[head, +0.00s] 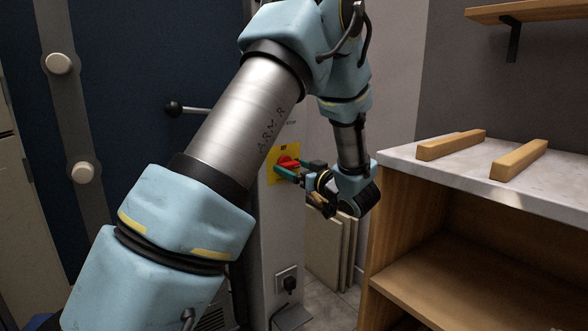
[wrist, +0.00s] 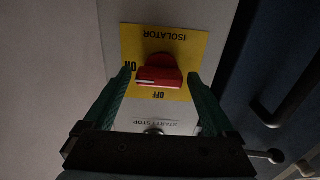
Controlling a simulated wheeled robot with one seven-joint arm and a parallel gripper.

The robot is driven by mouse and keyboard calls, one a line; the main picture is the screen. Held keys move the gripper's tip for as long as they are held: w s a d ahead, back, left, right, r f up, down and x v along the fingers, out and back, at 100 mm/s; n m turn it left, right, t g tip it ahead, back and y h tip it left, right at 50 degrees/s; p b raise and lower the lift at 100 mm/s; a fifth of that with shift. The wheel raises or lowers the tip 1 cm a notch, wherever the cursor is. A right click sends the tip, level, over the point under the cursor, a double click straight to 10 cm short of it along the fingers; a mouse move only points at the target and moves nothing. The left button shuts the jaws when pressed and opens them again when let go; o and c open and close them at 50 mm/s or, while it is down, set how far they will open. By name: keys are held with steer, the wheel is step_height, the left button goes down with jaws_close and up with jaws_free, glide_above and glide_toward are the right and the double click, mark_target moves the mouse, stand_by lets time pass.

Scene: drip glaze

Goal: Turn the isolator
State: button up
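The isolator is a red knob (head: 288,161) on a yellow plate (head: 272,178), mounted on the pale narrow panel. In the wrist view the knob (wrist: 160,72) and the yellow plate (wrist: 184,46) appear upside down, with "ISOLATOR", "ON" and "OFF" printed on the plate. A pale line marks the knob's lower left edge. My gripper (head: 294,169) is at the plate. In the wrist view its green fingers (wrist: 159,76) are apart, one on each side of the knob, with visible gaps. I cannot tell how deep the fingertips reach.
A "START/STOP" label with a round button (wrist: 153,130) sits beside the plate. A dark blue door (head: 130,100) with a black-knobbed lever (head: 173,108) stands to the left. A marble-topped wooden shelf unit (head: 400,156) stands close on the right. Boards (head: 325,250) lean behind my gripper.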

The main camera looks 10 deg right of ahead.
steer(key=c, duration=1.2)
steer(key=shift+o, duration=0.2)
steer(key=shift+n+b, duration=0.3)
steer(key=shift+n, duration=0.1)
steer(key=n+b, duration=0.2)
steer(key=n, duration=0.1)
steer(key=shift+f+n+b, duration=0.2)
steer(key=shift+n+b, duration=0.1)
steer(key=shift+b, duration=0.05)
steer(key=n+b, duration=1.2)
steer(key=b, duration=0.1)
steer(key=shift+n, duration=0.3)
steer(key=shift+r+n+b, duration=0.15)
steer(key=shift+n+b, duration=0.35)
steer(key=shift+b, duration=0.15)
